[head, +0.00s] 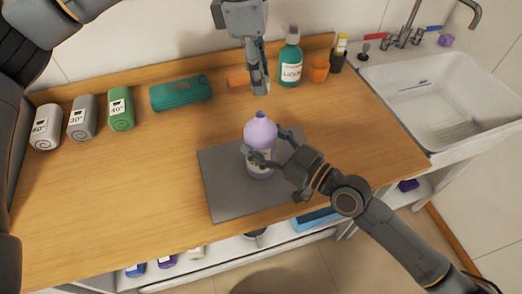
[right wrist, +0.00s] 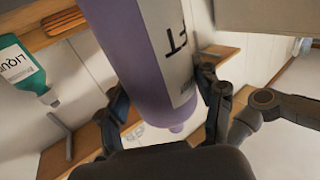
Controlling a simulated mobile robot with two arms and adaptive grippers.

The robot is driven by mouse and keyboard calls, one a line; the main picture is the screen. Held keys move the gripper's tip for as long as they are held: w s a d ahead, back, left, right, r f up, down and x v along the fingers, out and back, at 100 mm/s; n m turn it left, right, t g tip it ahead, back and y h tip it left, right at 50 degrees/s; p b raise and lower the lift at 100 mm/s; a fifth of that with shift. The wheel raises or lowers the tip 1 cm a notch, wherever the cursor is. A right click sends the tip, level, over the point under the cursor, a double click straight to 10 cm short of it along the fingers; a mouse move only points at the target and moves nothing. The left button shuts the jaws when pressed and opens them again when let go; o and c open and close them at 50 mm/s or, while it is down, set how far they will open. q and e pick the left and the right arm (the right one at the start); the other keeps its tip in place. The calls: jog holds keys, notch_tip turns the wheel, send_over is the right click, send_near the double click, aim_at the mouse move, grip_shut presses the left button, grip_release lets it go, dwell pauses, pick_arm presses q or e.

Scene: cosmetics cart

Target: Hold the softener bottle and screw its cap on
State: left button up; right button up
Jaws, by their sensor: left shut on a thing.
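The lilac softener bottle (head: 261,133) stands upright on a dark grey mat (head: 221,190), its narrow neck bare at the top. My right gripper (head: 271,148) reaches in from the right with one finger on each side of the bottle's body. In the right wrist view, the bottle (right wrist: 142,62) appears inverted between the fingers of the right gripper (right wrist: 163,95), which seem to touch it. My left gripper (head: 261,91) points down above and behind the bottle, apart from it. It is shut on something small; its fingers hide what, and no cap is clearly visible.
Rolled towels (head: 83,123) and a teal case (head: 181,93) line the back left. A teal liquid bottle (head: 290,62), an orange cup (head: 319,69) and an orange object (head: 239,80) stand behind. A sink (head: 437,98) is at right. The counter's left front is clear.

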jog(key=c, duration=0.9)
pick_arm(q)
send_over(261, 114)
jog(key=shift+a+f, duration=0.2)
jog(key=shift+f, duration=2.3)
pick_arm(e)
jog(key=shift+c, duration=0.2)
pick_arm(q)
jog(key=shift+f, duration=0.9)
jog(key=shift+f, duration=0.5)
